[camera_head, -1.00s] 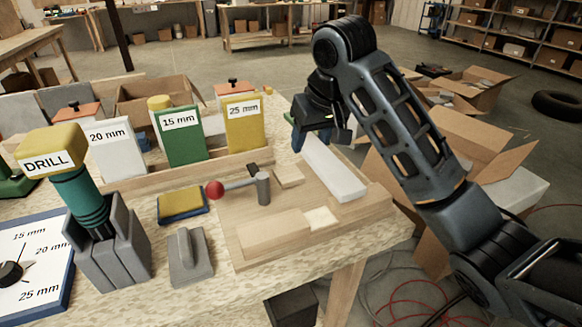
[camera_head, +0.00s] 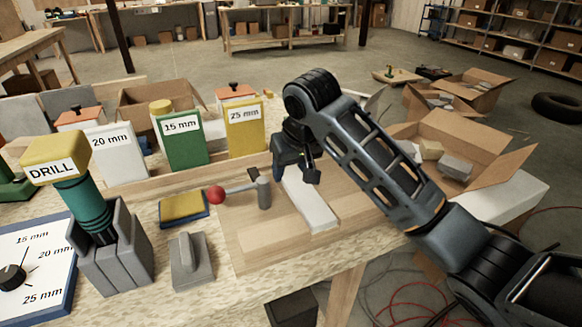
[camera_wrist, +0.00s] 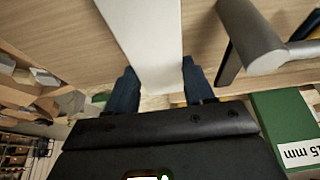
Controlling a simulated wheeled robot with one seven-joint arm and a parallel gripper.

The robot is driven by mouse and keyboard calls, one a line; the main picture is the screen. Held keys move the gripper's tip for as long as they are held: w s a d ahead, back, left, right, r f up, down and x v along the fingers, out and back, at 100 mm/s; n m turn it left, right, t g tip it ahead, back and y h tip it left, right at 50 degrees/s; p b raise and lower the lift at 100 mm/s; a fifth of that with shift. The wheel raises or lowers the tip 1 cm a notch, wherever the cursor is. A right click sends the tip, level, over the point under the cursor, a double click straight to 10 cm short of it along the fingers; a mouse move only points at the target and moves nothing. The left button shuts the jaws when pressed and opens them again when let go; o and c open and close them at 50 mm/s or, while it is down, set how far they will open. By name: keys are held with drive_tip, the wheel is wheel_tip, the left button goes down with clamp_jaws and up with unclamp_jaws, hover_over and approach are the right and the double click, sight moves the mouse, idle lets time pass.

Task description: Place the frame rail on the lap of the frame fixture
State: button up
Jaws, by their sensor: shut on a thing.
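The frame rail is a long pale grey-white bar (camera_head: 312,210), held at its far end by my gripper (camera_head: 297,170). In the wrist view the rail (camera_wrist: 148,35) runs between the two blue fingers of my gripper (camera_wrist: 160,88). The frame fixture (camera_head: 355,203) is a wooden board on the bench, with a grey clamp post (camera_head: 264,192) and a red-knobbed lever (camera_head: 216,195). The rail lies over the fixture, right of the clamp. Its near end covers the pale lap patch beside the front wooden bar (camera_head: 275,243). I cannot tell whether it touches the lap.
Labelled blocks, a white 20 mm (camera_head: 118,155), a green 15 mm (camera_head: 180,137) and a yellow 25 mm (camera_head: 246,130), stand behind the fixture. A drill (camera_head: 82,195) in a grey holder, a yellow-blue pad (camera_head: 183,208) and a grey handled block (camera_head: 190,262) are left. Open cartons (camera_head: 470,140) stand right.

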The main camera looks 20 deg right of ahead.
sight(300, 186)
drive_tip(key=o, duration=1.1)
drive_tip(key=shift+f, duration=0.1)
drive_tip(key=p+v, duration=0.2)
drive_tip(key=v, duration=1)
